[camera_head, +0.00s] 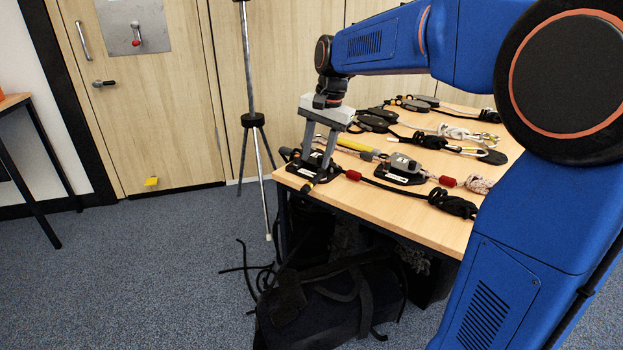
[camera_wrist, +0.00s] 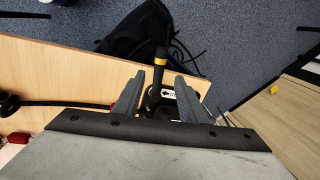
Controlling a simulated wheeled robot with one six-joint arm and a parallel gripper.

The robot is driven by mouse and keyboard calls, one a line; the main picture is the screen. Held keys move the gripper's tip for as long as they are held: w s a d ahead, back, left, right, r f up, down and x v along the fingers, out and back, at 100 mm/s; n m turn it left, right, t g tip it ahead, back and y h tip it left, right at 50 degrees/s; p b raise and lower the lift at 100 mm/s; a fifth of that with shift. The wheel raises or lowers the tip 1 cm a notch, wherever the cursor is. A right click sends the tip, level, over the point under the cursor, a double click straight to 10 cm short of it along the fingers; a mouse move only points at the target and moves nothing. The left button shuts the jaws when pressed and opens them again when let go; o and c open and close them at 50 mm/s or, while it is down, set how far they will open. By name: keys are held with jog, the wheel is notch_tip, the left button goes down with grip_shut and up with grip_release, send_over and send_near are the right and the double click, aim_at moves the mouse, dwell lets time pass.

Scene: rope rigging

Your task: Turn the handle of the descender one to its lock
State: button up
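A black descender (camera_head: 326,174) with a white label sits on the near left corner of the wooden table. In the wrist view, its label (camera_wrist: 169,94) shows between my fingers. A dark handle (camera_wrist: 159,40) with a yellow band reaches out past the table edge. My gripper (camera_head: 318,172) points down over this descender. In the wrist view, my gripper (camera_wrist: 168,80) has its two grey fingers apart, with the handle's base end between or just below them. Contact cannot be made out. The descender's number is too small to read with certainty.
A second descender (camera_head: 405,168) stands to the right, with a yellow tool (camera_head: 357,148) behind it. Ropes and other hardware cover the table (camera_head: 440,222) farther back. A tripod (camera_head: 252,120) stands behind; a dark bag (camera_head: 330,300) lies on the floor below the table's front edge.

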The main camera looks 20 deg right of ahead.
aim_at(311, 182)
jog(key=f, duration=0.5)
jog(key=w+a+f, duration=0.1)
jog(key=f, duration=0.2)
grip_shut()
